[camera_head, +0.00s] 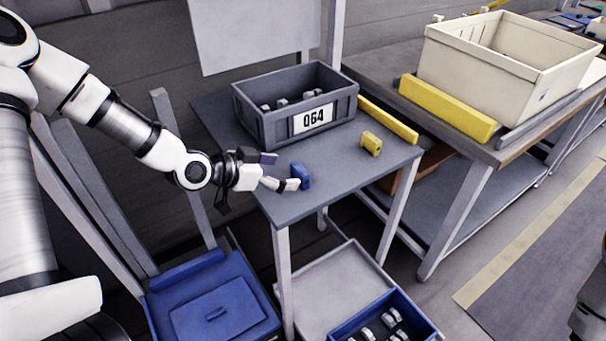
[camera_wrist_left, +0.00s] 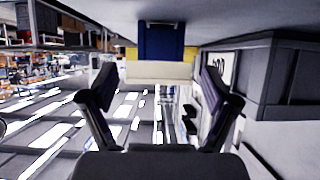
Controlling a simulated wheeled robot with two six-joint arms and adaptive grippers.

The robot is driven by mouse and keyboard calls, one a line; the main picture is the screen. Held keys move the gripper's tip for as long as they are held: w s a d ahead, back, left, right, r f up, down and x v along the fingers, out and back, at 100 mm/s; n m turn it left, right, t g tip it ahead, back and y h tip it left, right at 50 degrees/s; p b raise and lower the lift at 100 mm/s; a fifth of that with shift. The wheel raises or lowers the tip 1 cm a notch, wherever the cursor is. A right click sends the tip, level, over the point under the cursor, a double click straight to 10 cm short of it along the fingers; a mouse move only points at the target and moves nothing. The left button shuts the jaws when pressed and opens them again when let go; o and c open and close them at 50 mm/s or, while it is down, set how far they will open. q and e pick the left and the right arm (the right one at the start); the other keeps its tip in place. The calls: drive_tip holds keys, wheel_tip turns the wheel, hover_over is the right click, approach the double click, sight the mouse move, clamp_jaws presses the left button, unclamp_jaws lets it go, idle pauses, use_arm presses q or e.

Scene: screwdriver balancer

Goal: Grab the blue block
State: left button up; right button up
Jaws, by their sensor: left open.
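The blue block (camera_head: 300,175) stands upright on the small grey table (camera_head: 330,185), near its left front edge. My left gripper (camera_head: 284,184) reaches in from the left, low over the tabletop, with its fingertips close to the block. In the left wrist view, which looks upside down, the blue block (camera_wrist_left: 162,42) is straight ahead at the top centre. The two fingers of my left gripper (camera_wrist_left: 159,82) are spread wide there, and the block appears beyond their tips. I cannot tell whether a finger touches it. My right gripper is not seen.
A yellow block (camera_head: 371,143) stands to the right. A cream crate (camera_head: 470,70) sits on the bench at right. Blue bins (camera_head: 215,300) are below.

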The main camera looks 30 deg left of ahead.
sight(296, 172)
use_arm(q)
drive_tip(key=b+x, duration=0.1)
drive_tip(key=x, duration=0.5)
drive_tip(key=shift+f, duration=0.1)
drive_tip(key=shift+s, duration=0.1)
drive_tip(key=shift+c, duration=0.3)
drive_tip(key=c, duration=1)
